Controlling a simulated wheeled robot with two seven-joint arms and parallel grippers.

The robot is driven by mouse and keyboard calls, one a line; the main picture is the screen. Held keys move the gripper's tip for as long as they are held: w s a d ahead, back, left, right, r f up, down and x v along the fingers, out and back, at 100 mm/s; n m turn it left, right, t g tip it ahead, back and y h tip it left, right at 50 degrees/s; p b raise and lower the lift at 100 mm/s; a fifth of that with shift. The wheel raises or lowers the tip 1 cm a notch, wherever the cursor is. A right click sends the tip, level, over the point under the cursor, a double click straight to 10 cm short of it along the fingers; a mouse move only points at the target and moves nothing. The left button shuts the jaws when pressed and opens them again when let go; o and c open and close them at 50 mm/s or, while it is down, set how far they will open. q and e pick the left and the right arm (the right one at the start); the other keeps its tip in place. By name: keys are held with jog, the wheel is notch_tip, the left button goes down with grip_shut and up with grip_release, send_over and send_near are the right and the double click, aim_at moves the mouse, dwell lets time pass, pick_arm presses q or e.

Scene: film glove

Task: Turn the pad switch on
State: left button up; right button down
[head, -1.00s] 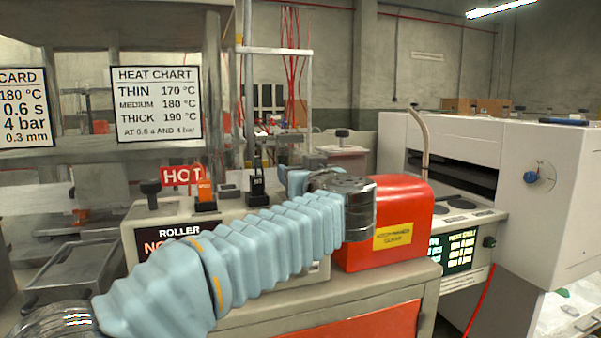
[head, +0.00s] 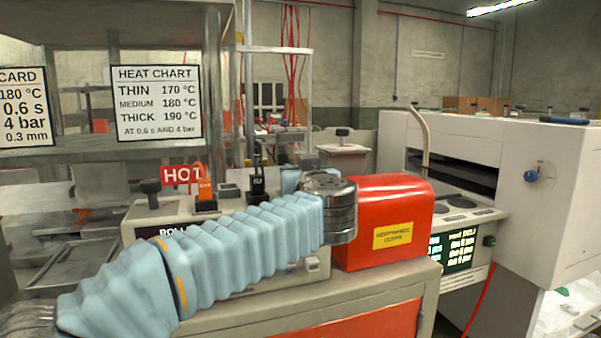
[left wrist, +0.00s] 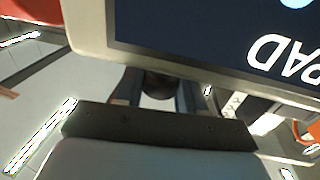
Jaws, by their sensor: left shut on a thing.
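In the left wrist view, a dark blue panel (left wrist: 200,30) in a pale frame carries white "PAD" lettering, seen upside down and partly cut off. A dark rounded knob (left wrist: 160,86) sits just below the frame in that picture, between the fingers of my left gripper (left wrist: 157,92), which is shut on it. Whether the switch is on or off cannot be told. In the head view my blue-sleeved left arm comes in from the left, and its metal wrist hides most of the gripper and the knob.
A red housing (head: 385,222) stands right beside my left wrist on the bench. A black switch (head: 257,184), an orange switch (head: 205,190) and a black knob (head: 151,192) stand on the roller unit behind my arm, near a "HOT" sign (head: 181,175). A white machine (head: 530,190) stands at right.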

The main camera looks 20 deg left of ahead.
pick_arm(q)
jog(key=shift+s+r+m+t+h, duration=0.1)
jog(key=shift+m+t+h, duration=0.25)
jog(key=shift+m+h, duration=0.55)
jog(key=shift+w+r+m+t+h, duration=0.15)
jog(key=shift+m+t+h, duration=0.25)
jog(key=shift+h, duration=0.75)
jog(key=shift+s+r+m+t+h, duration=0.15)
jog(key=shift+m+t+h, duration=0.1)
jog(key=shift+m+h, duration=0.7)
jog(key=shift+h, duration=0.4)
jog(key=o, duration=1)
jog(key=shift+c, duration=0.2)
jog(key=shift+f, duration=0.2)
jog(key=s, duration=1.3)
jog(key=shift+s+d, duration=0.35)
jog(key=shift+d, duration=0.05)
jog(key=shift+o, duration=0.3)
